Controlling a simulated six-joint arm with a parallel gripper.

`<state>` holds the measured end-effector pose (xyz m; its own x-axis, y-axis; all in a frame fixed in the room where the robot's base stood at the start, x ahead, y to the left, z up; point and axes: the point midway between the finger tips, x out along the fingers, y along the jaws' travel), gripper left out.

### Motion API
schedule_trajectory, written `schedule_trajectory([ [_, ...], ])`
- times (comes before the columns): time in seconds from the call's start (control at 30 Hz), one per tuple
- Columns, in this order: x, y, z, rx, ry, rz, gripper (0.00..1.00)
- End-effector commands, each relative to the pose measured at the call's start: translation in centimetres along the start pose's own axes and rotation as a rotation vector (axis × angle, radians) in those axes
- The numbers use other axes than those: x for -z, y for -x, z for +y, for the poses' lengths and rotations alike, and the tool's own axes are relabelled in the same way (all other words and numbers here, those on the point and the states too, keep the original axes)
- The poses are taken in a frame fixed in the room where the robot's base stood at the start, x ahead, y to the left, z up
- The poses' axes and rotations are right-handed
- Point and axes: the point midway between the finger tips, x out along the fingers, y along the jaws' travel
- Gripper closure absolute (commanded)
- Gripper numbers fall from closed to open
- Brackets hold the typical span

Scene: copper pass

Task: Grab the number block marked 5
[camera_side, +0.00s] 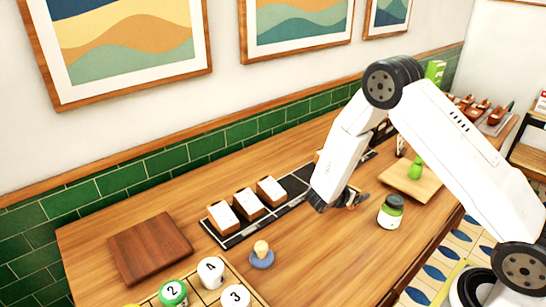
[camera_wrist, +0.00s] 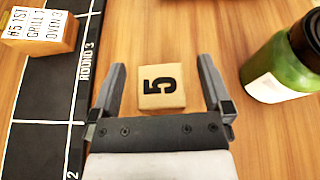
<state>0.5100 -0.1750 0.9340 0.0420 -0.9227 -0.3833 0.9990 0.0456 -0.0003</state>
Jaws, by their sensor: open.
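The number block marked 5 (camera_wrist: 161,87) is a light wooden cube lying on the wooden table, with a black 5 on its top face turned sideways. In the wrist view it sits between and slightly beyond the two fingers of my gripper (camera_wrist: 162,75), with a gap on each side. My gripper is open and empty.
A green jar (camera_wrist: 279,72) stands close to the right finger. A black board (camera_wrist: 42,95) with a labelled wooden block (camera_wrist: 42,30) lies at left.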

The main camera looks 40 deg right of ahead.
Motion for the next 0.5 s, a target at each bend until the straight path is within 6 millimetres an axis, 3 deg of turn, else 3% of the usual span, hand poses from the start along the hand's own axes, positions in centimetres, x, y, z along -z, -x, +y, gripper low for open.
schedule_trajectory([
  [0.1, -0.01, 0.02, 0.0, 0.0, 0.0, 0.0, 0.0],
  [0.13, -0.01, 0.02, 0.0, 0.0, 0.0, 0.0, 0.06],
  [0.4, -0.01, 0.03, 0.0, 0.0, 0.0, 0.0, 0.92],
  [0.43, -0.01, 0.03, 0.0, 0.0, 0.0, 0.0, 1.0],
  [0.5, -0.02, 0.03, 0.01, 0.0, 0.0, 0.0, 1.0],
])
